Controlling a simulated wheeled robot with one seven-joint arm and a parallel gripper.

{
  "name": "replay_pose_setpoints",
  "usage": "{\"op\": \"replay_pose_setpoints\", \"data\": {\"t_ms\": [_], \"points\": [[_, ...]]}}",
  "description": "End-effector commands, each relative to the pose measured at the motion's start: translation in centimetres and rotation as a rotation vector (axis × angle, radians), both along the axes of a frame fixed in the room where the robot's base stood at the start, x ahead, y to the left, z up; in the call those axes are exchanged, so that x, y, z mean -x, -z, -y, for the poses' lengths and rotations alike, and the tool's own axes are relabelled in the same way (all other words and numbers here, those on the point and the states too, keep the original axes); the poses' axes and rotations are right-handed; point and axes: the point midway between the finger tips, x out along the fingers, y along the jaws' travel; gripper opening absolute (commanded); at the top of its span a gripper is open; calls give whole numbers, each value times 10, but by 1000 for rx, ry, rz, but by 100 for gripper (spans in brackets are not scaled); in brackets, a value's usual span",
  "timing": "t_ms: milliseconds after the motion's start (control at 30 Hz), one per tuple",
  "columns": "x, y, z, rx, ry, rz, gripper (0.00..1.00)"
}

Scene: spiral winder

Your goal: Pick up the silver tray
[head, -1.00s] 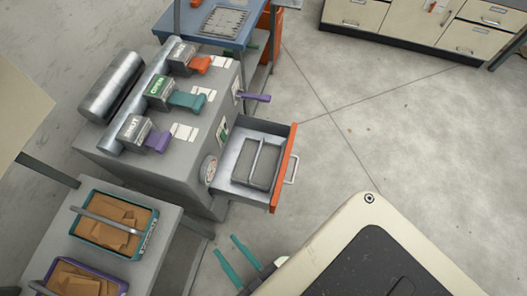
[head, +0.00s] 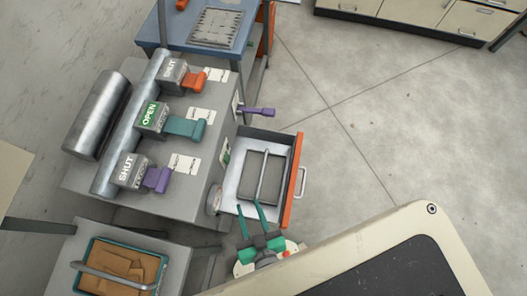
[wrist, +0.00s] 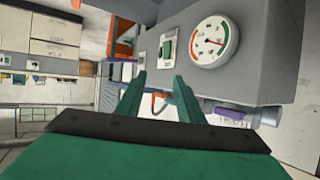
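A silver-grey tray (head: 279,177) with a raised bar handle (head: 263,175) lies inside an open drawer with an orange front (head: 293,181), in the head view. My gripper (head: 250,213) is at the near side of the drawer, with its green fingers spread apart and pointing toward it. In that view the fingertips overlap the drawer's near edge; I cannot tell their height over it. The fingers also show apart and empty in the wrist view (wrist: 159,84). The tray cannot be made out clearly in the wrist view.
The grey machine with orange, teal (head: 185,128) and purple levers stands left of the drawer. A round gauge (wrist: 214,42) is on its face. A purple lever (head: 260,112) sticks out behind the drawer. A bin of brown pieces (head: 163,272) is at lower left. Floor at right is clear.

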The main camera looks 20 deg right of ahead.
Motion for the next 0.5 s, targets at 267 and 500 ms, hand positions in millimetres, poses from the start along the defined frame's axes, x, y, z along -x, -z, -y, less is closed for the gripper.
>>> {"op": "replay_pose_setpoints", "data": {"t_ms": [267,500], "points": [[-51,123,42,-83,137,-278,34],[-92,197,71,-188,228,-518,34]]}}
